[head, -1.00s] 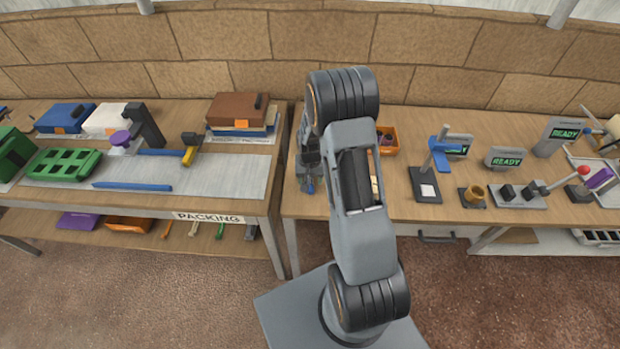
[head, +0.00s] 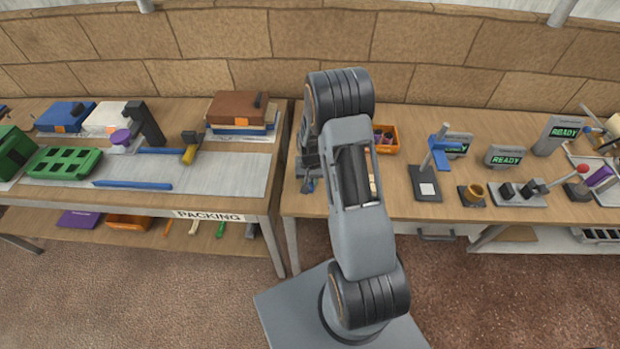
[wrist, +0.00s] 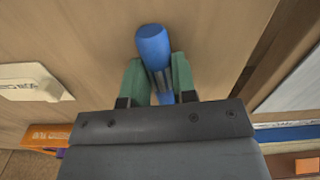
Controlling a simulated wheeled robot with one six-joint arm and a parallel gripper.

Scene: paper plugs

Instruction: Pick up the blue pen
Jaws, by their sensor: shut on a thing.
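The blue pen (wrist: 154,46) is in the wrist view, with a thick rounded blue end pointing away from my gripper. My gripper (wrist: 158,80) is shut on it, with a green finger pad on each side of its shaft. The bare wooden table top lies beyond the pen's end. In the head view my gripper (head: 308,180) is at the left end of the right table (head: 400,203). My arm hides most of the rest.
An orange bin (head: 386,146) stands behind my arm. The packing table (head: 240,205) is across a narrow gap on the left.

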